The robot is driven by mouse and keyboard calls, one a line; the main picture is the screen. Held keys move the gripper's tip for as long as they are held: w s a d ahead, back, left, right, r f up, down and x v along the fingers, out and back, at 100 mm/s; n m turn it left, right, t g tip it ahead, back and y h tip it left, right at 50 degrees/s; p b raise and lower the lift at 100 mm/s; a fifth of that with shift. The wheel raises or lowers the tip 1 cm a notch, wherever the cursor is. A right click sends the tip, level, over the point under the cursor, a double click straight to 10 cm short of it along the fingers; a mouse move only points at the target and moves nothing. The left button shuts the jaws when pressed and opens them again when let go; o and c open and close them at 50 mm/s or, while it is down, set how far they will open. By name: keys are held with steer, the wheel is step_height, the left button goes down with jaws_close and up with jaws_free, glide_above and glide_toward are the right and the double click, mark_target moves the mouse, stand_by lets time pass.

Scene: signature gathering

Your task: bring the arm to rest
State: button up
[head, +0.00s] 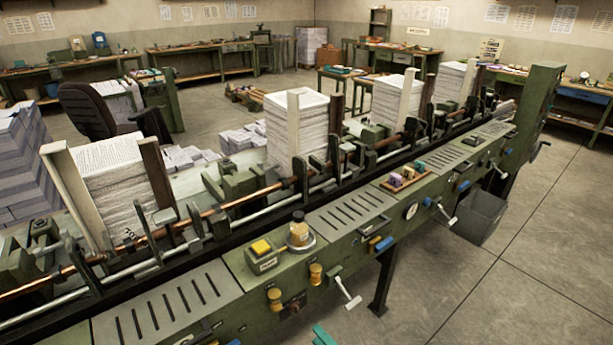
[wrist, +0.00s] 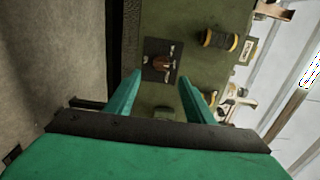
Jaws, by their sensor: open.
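My gripper (wrist: 160,77) shows in the wrist view with its two teal fingers spread apart and nothing between them. Past the fingertips is a dark square plate with a brown knob (wrist: 159,62) on a green machine face; the fingers look apart from it. In the head view only a small teal part of my gripper (head: 322,336) shows at the bottom edge, in front of the machine. The rest of my arm is out of the head view.
The long green machine (head: 345,215) runs diagonally across the head view, with paper stacks (head: 297,125) along it. A yellow-button box (head: 262,256), yellow knobs (head: 274,298) and a white-handled lever (head: 347,292) are near my gripper. The floor (head: 500,290) at the right front is clear.

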steer(key=s+f+n+g+h, duration=0.1)
steer(key=s+f+h, duration=0.25)
steer(key=s, duration=0.45)
steer(key=s+a+f+n+g+h, duration=0.1)
steer(key=s+f+h, duration=0.1)
steer(key=s+f, duration=0.4)
steer(key=s+f+n+g+h, duration=0.1)
steer(key=s+f+h, duration=0.2)
steer(key=s, duration=0.6)
steer(key=s+a+r+n+t, duration=0.1)
steer(key=s+r+n, duration=0.1)
steer(key=s+r, duration=0.3)
steer(key=s+a+r+n+t+h, duration=0.1)
steer(key=s+r, duration=0.4)
steer(key=r, duration=0.7)
steer(key=s+a+r+n+t+h, duration=0.1)
steer(key=s+a+r+n, duration=0.2)
steer(key=s+r, duration=0.3)
step_height(320, 180, up, 2)
steer(key=shift+r+n+t, duration=0.2)
steer(key=shift+n+t, duration=0.2)
steer(key=shift+n, duration=0.5)
